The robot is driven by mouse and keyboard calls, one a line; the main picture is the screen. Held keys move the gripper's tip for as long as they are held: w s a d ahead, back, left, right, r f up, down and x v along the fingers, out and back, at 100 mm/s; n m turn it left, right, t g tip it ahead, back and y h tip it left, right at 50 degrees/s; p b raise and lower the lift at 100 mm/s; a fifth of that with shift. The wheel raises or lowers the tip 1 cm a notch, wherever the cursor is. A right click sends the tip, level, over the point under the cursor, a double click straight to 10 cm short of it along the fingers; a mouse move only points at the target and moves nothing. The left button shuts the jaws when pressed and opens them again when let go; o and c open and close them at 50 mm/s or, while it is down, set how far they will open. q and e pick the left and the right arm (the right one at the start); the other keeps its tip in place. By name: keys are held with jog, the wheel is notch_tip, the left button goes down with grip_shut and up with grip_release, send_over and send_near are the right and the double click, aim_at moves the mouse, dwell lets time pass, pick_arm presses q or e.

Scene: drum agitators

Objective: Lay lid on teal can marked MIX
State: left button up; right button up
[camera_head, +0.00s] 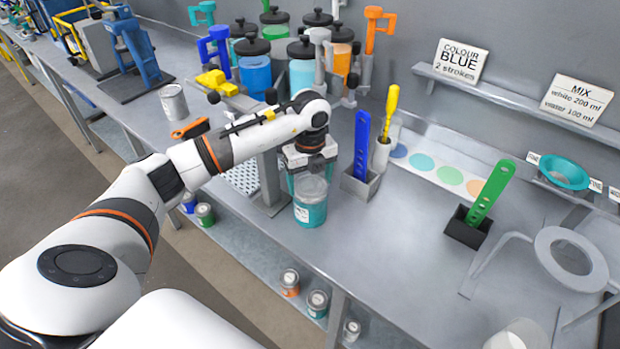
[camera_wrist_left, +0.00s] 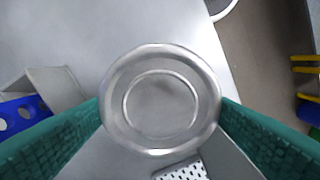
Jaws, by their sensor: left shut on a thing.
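A teal can (camera_head: 310,213) with a white label is upright below my left gripper, near the bench's front edge; its label is too small to read. My left gripper (camera_head: 309,181) points down over it. A round grey metal lid (camera_wrist_left: 160,98) with a ring-shaped step lies between the gripper's teal fingers, which are shut on its sides. In the head view the lid is at the can's top; I cannot tell whether it rests on the rim or is just above. The lid hides the can in the left wrist view. My right gripper is not in view.
A blue strip in a grey holder (camera_head: 361,188) and a yellow-handled tool (camera_head: 391,108) stand close to the right. A perforated plate (camera_head: 242,179) lies left of the can. A green strip (camera_head: 490,192) and a ring stand (camera_head: 570,252) are further right. Bench between is clear.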

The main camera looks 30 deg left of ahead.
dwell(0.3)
pick_arm(q)
jog(key=o, duration=0.9)
jog(key=shift+r+p, duration=2.4)
jog(key=shift+r, duration=1.1)
jog(key=shift+f, duration=0.1)
